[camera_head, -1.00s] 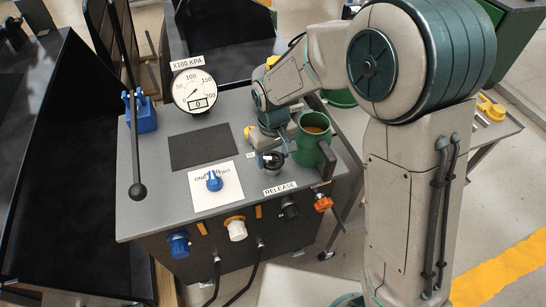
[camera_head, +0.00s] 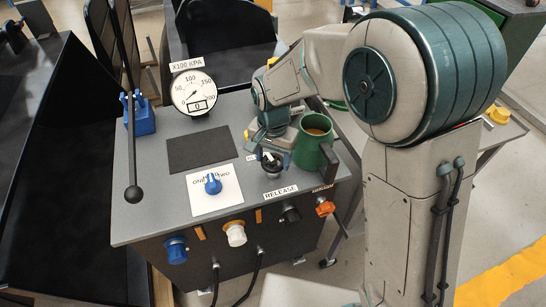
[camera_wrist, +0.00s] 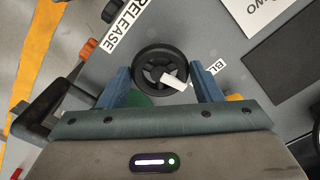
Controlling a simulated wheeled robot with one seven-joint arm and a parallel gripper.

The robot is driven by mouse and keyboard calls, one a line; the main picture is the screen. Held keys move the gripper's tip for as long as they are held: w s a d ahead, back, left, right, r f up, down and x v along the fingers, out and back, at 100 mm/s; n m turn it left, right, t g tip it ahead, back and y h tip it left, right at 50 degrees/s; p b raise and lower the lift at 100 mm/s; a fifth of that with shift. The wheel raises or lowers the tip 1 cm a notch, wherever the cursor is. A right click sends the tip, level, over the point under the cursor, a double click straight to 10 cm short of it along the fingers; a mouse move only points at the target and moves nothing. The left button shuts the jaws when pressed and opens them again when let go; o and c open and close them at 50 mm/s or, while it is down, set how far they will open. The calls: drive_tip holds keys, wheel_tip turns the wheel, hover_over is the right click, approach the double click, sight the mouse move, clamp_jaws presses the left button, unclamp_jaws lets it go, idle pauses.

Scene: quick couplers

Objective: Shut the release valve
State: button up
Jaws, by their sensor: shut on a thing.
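A black handwheel (camera_wrist: 160,66) with a white mark on it sits on the grey panel top, between the RELEASE label (camera_wrist: 124,22) and a partly hidden label starting "BL". It also shows in the head view (camera_head: 271,164). My gripper (camera_wrist: 162,82) points down at the wheel, with one blue finger on each side of its rim, and is shut on it. The white mark points toward the right finger. The RELEASE label (camera_head: 280,192) lies near the panel's front edge in the head view. The gauge (camera_head: 194,92) has a display reading 0.
A green mug (camera_head: 313,140) stands close to the right of my gripper. A blue knob (camera_head: 212,184) sits on a white card to the left. A tall black lever (camera_head: 134,150) rises at the panel's left. White, blue, black and orange fittings line the front.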

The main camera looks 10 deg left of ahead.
sight(272, 161)
drive_tip(key=shift+m, duration=1.3)
drive_tip(key=shift+w+r, duration=0.1)
drive_tip(key=o, duration=1)
wheel_tip(272, 161, up, 14)
drive_tip(key=shift+f, duration=0.15)
